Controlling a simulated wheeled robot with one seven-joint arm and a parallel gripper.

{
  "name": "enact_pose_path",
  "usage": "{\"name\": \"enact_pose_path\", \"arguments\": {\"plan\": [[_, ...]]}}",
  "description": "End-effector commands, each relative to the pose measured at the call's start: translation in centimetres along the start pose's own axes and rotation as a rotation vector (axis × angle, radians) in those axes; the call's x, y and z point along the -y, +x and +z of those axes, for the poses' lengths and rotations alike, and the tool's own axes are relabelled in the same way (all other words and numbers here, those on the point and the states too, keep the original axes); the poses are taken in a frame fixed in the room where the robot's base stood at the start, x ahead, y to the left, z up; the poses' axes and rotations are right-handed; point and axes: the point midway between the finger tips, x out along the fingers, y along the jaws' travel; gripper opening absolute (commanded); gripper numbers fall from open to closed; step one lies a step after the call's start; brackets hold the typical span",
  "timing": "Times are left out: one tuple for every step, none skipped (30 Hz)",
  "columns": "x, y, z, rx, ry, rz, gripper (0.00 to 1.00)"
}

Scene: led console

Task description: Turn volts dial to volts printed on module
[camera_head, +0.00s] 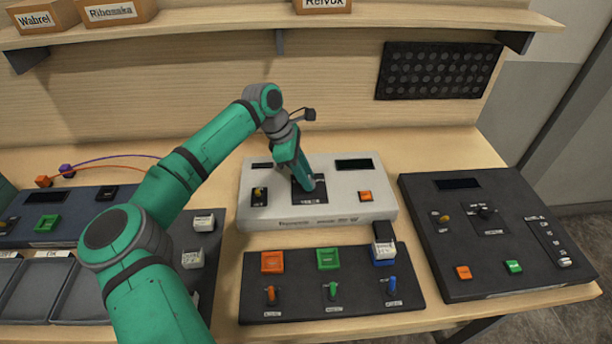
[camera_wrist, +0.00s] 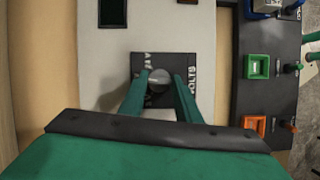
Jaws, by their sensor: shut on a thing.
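The light grey console (camera_head: 260,205) stands in the middle of the table, with a dark square dial plate at its centre. The plate also shows in the wrist view (camera_wrist: 188,64), with the word VOLTS along one edge. The round volts dial (camera_wrist: 158,80) sits on this plate. My gripper (camera_wrist: 160,82) is shut on the dial, one green finger on each side. In the head view my gripper (camera_head: 308,184) reaches down onto the plate and hides the dial. A module (camera_head: 383,241) with a white label stands on the blue slot of the black switch panel; its print is too small to read.
The black switch panel (camera_head: 330,309) lies in front, with orange, green and blue switches. A dark console (camera_head: 490,245) is at the right. Trays and a dark blue panel (camera_head: 75,225) are at the left. A shelf (camera_head: 225,22) with boxes runs above the back.

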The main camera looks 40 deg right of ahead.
Motion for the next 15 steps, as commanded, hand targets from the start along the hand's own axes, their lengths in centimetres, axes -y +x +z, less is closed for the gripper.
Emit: {"name": "enact_pose_path", "arguments": {"plan": [[-0.15,-0.04,-0.04,-0.002,0.039,-0.016,0.08],[-0.17,-0.04,-0.03,-0.002,0.066,-0.027,0.08],[-0.20,-0.04,0.00,-0.003,0.101,-0.042,0.08],[-0.24,-0.05,0.01,-0.002,0.127,-0.053,0.08],[-0.24,-0.05,0.01,-0.002,0.153,-0.064,0.08],[-0.29,-0.05,0.00,-0.002,0.188,-0.079,0.08],[-0.32,-0.03,0.05,-0.002,0.215,-0.089,0.08],[-0.34,-0.03,0.02,-0.003,0.241,-0.100,0.08],[-0.36,-0.02,0.03,-0.002,0.277,-0.115,0.08],[-0.39,-0.01,0.06,-0.002,0.303,-0.126,0.08],[-0.39,0.01,0.08,-0.002,0.330,-0.138,0.08],[-0.43,0.01,0.08,-0.002,0.364,-0.151,0.08],[-0.45,0.01,0.07,-0.002,0.390,-0.162,0.08],[-0.45,0.03,0.11,-0.002,0.417,-0.174,0.08],[-0.51,0.04,0.12,-0.002,0.450,-0.187,0.08]]}}
